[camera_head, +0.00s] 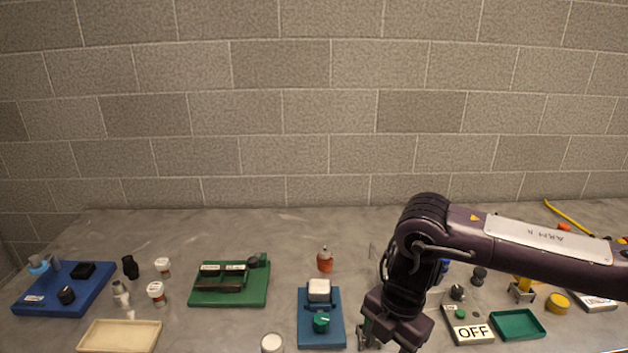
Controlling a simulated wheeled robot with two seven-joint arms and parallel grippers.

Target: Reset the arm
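My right arm comes in from the right, bends down at its elbow, and ends low in the picture. My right gripper (370,337) is at the bottom edge, just right of the blue plate (321,334) that carries a white block and a green knob. The gripper is partly hidden by its own wrist and cut by the frame edge, so I cannot tell its opening. No held thing shows. My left arm and gripper are not in view.
On the grey counter (200,225) stand a blue board (95,283), a green board (230,297), a cream tray (120,337), an orange-capped bottle (325,260) and small jars. Right of the arm are an OFF box (468,328) and a green tray (518,325). A block wall stands behind.

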